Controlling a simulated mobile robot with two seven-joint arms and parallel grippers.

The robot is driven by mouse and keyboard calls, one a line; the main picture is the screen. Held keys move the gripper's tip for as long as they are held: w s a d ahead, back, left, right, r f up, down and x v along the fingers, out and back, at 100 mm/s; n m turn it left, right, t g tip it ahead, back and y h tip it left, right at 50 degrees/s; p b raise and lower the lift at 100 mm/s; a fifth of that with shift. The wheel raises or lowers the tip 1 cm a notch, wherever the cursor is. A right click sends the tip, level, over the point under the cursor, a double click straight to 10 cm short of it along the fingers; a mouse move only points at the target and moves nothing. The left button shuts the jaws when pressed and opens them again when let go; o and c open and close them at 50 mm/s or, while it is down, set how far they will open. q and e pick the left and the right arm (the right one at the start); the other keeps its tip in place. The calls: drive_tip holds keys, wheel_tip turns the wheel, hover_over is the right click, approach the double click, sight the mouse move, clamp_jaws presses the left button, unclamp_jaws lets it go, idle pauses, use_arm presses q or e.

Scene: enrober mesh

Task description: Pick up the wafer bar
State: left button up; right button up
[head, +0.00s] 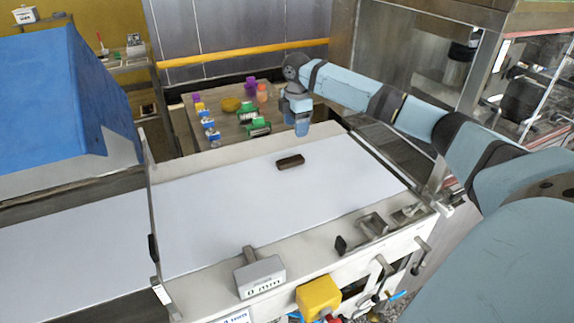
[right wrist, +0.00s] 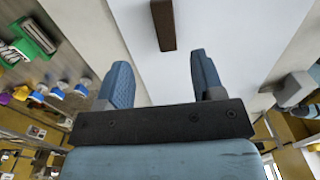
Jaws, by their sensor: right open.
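The wafer bar (head: 290,162) is a small dark brown block lying flat on the white belt (head: 240,215) in the head view. It also shows in the right wrist view (right wrist: 163,25) at the top, beyond the fingertips and roughly in line with the gap between them. My right gripper (head: 302,128) is above the far edge of the belt, just behind the bar and apart from it. In the right wrist view its two blue fingers (right wrist: 160,75) are spread with nothing between them. My left gripper is not in view.
A table (head: 217,130) with several coloured items stands behind the belt. A grey box (head: 260,276) marked "0 mm" sits at the belt's front edge, with metal fittings (head: 372,225) to its right. A blue hood (head: 65,95) stands at the left. The belt around the bar is clear.

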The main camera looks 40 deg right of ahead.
hover_over(294, 159)
drive_tip(key=f, duration=0.4)
drive_tip(key=d+f, duration=0.1)
drive_tip(key=shift+w+f, duration=0.15)
drive_tip(key=shift+f, duration=0.25)
drive_tip(key=shift+a+f+p, duration=0.2)
drive_tip(key=shift+f, duration=1.25)
drive_tip(key=shift+a+f+p, duration=0.15)
drive_tip(key=shift+a+f, duration=0.05)
drive_tip(key=shift+f, duration=1.2)
drive_tip(key=c, duration=0.8)
